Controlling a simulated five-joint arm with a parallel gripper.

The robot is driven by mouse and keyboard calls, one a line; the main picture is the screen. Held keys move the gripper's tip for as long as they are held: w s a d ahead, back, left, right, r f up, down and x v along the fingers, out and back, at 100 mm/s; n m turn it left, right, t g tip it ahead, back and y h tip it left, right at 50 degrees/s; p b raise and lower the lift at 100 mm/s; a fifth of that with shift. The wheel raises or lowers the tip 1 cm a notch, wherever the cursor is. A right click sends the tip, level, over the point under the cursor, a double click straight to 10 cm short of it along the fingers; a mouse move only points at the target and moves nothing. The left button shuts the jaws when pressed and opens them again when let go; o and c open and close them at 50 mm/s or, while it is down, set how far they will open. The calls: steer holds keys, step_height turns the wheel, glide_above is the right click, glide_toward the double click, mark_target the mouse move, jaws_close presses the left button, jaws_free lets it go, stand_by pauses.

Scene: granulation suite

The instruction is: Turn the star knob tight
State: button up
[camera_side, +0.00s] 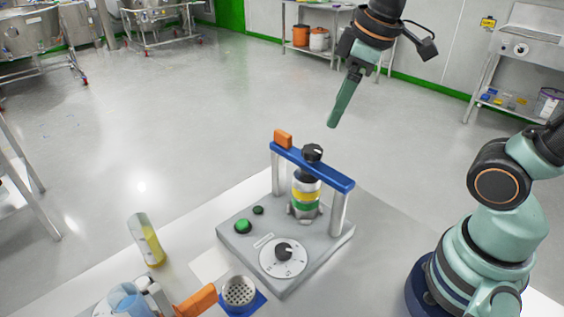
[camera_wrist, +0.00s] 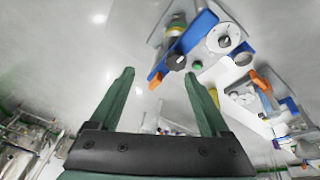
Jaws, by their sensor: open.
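The black star knob (camera_side: 312,152) sits on top of the blue crossbar (camera_side: 335,177) of a grey bench device. A vessel with yellow and green bands (camera_side: 305,198) stands under the bar, below the knob. In the wrist view the knob (camera_wrist: 176,62) shows on the blue bar (camera_wrist: 200,30), beyond the fingertips. My gripper (camera_side: 332,124) is in the air above and behind the bar, apart from the knob. In the wrist view my gripper (camera_wrist: 158,74) has its two green fingers spread, with nothing between them.
The device's grey base carries a dial with a black pointer knob (camera_side: 284,249) and a green button (camera_side: 242,227). An orange block (camera_side: 283,138) sits at the bar's left end. A yellow-filled tube (camera_side: 148,240) and a perforated cup (camera_side: 239,292) stand nearby. Air around my gripper is clear.

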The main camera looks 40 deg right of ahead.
mark_target(312, 149)
steer(key=w+a+r+n+g, duration=0.3)
steer(key=r+n+g, duration=0.1)
steer(key=n, duration=0.6)
steer(key=shift+n, duration=0.3)
steer(key=f, duration=1.2)
steer(key=shift+s+a, duration=0.1)
steer(key=shift+a, duration=0.15)
jaws_close()
